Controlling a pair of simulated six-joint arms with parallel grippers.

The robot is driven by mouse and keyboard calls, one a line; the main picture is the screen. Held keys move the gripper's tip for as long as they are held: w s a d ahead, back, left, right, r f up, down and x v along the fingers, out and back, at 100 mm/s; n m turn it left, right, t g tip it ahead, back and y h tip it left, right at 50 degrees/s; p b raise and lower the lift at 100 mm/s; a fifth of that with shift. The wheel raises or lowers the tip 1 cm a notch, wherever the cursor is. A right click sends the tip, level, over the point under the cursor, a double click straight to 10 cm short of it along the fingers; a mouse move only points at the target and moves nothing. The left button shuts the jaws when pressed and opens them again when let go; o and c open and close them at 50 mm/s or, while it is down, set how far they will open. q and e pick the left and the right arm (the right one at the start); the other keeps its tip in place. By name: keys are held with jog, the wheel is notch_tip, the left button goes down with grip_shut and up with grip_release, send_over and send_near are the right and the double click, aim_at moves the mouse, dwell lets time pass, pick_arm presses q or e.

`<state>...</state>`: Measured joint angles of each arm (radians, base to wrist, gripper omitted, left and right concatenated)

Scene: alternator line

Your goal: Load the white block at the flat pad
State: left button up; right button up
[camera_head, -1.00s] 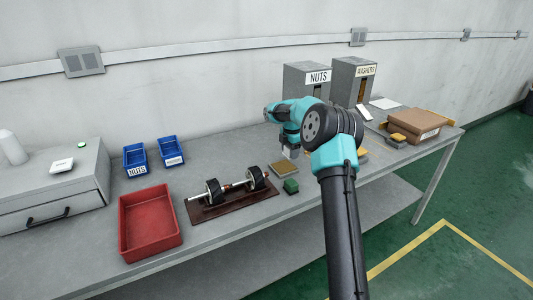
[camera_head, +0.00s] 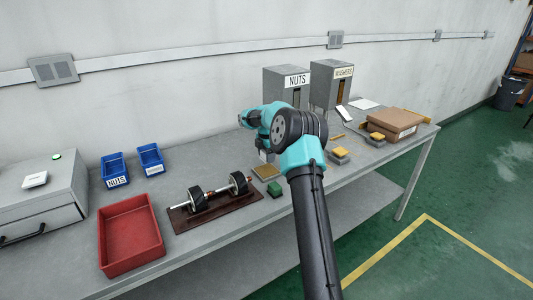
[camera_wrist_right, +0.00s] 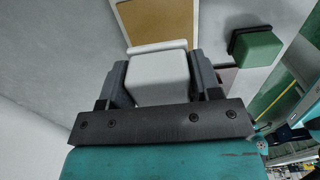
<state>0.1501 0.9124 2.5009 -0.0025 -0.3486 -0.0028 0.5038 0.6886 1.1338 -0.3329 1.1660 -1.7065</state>
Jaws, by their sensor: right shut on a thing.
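The white block (camera_wrist_right: 158,78) is held between the two fingers of my right gripper (camera_wrist_right: 160,82) in the right wrist view. In the head view my right gripper (camera_head: 265,155) points down just behind the flat pad, a tan square with a grey border (camera_head: 267,172), and looks a little above the table. In the wrist view the pad (camera_wrist_right: 150,18) lies beyond the block, partly hidden by it. I cannot tell whether the block touches anything below. My left gripper is not in view.
A green block (camera_head: 275,189) sits close to the pad's front right. An alternator rotor on a brown stand (camera_head: 217,210) is to the left, beside a red bin (camera_head: 130,235). Grey NUTS and WASHERS dispensers (camera_head: 330,85) stand behind. A yellow-topped block (camera_head: 340,153) and cardboard box (camera_head: 396,122) are right.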

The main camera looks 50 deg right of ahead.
aim_at(266, 170)
jog(key=shift+f, duration=2.35)
jog(key=shift+f, duration=0.65)
dwell(0.8)
jog(key=shift+r, duration=0.1)
jog(key=shift+r, duration=3.55)
jog(key=shift+a, duration=0.1)
